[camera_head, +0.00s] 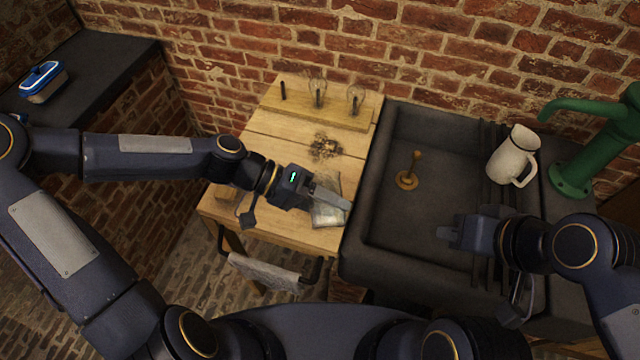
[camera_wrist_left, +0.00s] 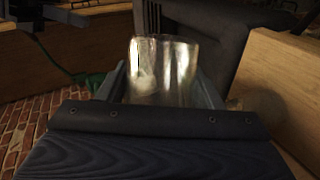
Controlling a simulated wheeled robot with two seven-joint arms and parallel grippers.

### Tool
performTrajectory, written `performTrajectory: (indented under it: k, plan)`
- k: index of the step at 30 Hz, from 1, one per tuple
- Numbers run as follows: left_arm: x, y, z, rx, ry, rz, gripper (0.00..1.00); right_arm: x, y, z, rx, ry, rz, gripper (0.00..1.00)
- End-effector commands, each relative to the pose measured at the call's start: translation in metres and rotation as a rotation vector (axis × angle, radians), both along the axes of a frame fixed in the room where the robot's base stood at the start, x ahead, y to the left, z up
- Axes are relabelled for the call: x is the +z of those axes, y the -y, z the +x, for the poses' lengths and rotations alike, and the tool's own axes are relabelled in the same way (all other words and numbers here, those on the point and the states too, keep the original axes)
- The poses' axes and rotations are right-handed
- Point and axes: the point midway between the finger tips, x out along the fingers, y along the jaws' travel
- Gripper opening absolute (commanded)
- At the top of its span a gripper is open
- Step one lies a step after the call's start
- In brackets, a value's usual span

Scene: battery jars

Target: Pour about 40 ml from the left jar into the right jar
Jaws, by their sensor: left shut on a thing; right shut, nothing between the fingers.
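My left gripper (camera_head: 335,197) is shut on a clear glass jar (camera_head: 327,214) near the front right corner of the wooden table (camera_head: 222,205). In the left wrist view the jar (camera_wrist_left: 163,70) stands between the two fingers. Its liquid level cannot be made out, nor whether it touches the table. A second jar is not clearly visible; a small dark and brown patch (camera_head: 325,147) lies on the table behind the gripper, and I cannot tell what it is. My right gripper (camera_head: 446,233) is shut and empty over the front right of the sink.
A dark stone sink (camera_head: 350,262) with a brass fitting (camera_head: 408,178) adjoins the table's right side. A white jug (camera_head: 512,155) and green pump (camera_head: 575,165) stand right. A wooden stand with glass bulbs (camera_head: 317,92) is at the back. A cloth (camera_head: 265,272) hangs in front.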

Motion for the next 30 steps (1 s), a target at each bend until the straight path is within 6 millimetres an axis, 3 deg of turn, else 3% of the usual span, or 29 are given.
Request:
performTrajectory:
  k: [1, 4, 7, 16, 30]
  plan:
    - [0.006, 0.000, 0.000, -0.001, 0.023, 0.004, 0.29, 0.004, 0.000, 0.000, 0.000, 0.000, 0.000, 0.00]
    - [-0.027, -0.002, -0.003, -0.002, 0.198, 0.032, 0.29, -0.037, 0.000, 0.000, 0.000, 0.001, 0.000, 0.00]
    - [-0.010, -0.002, -0.001, -0.002, 0.387, 0.058, 0.29, -0.034, 0.000, 0.000, 0.000, -0.001, 0.000, 0.00]
    - [-0.003, -0.003, 0.002, -0.005, 0.566, 0.080, 0.29, -0.039, 0.000, 0.000, 0.000, 0.000, 0.000, 0.00]
    - [-0.001, -0.002, 0.003, -0.005, 0.580, 0.080, 0.29, -0.038, 0.000, 0.000, 0.000, 0.000, 0.000, 0.00]
